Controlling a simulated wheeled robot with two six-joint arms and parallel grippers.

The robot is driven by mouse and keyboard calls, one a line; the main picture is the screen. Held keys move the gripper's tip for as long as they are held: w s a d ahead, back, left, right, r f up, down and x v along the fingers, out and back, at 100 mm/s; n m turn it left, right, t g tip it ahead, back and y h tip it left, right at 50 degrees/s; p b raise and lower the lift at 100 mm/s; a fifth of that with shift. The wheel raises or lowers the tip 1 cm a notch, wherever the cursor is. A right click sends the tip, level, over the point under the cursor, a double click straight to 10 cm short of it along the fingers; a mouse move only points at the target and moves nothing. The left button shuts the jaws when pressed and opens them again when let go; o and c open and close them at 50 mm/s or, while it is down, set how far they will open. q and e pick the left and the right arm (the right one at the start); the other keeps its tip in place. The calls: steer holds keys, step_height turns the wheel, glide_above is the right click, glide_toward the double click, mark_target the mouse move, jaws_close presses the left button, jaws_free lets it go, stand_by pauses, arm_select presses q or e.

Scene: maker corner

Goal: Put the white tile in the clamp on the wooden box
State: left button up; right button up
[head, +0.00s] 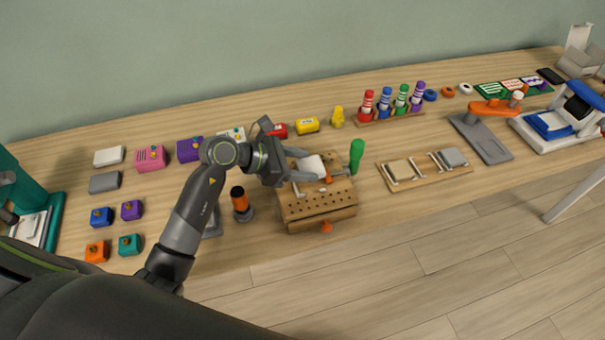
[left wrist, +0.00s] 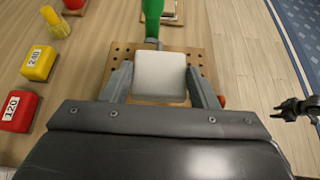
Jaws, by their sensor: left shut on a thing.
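The white tile (head: 313,164) is held between the fingers of my left gripper (head: 302,164), above the wooden box. In the left wrist view the tile (left wrist: 160,77) sits between both fingertips (left wrist: 160,82). The wooden box (head: 318,208) has a top with rows of holes and an orange knob on its front. A green handle (head: 357,155) stands at its right end. Clamp parts show near the tile, but the tile and fingers hide much of them; I cannot tell whether the tile touches them. A dark part at the right of the left wrist view looks like my right gripper (left wrist: 300,107); its jaws are unclear.
An orange and black tool (head: 240,203) stands just left of the box. Yellow (head: 307,125) and red (head: 277,130) blocks lie behind it. A wooden tray (head: 425,172) lies to the right. Bare bench lies between box and tray.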

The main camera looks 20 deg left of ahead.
mark_target(301, 184)
arm_select(q)
step_height(301, 184, down, 4)
steer(key=shift+f, duration=0.2)
steer(key=o, duration=1)
arm_select(e)
steer(key=shift+s+a, duration=0.25)
steer(key=shift+a, duration=0.15)
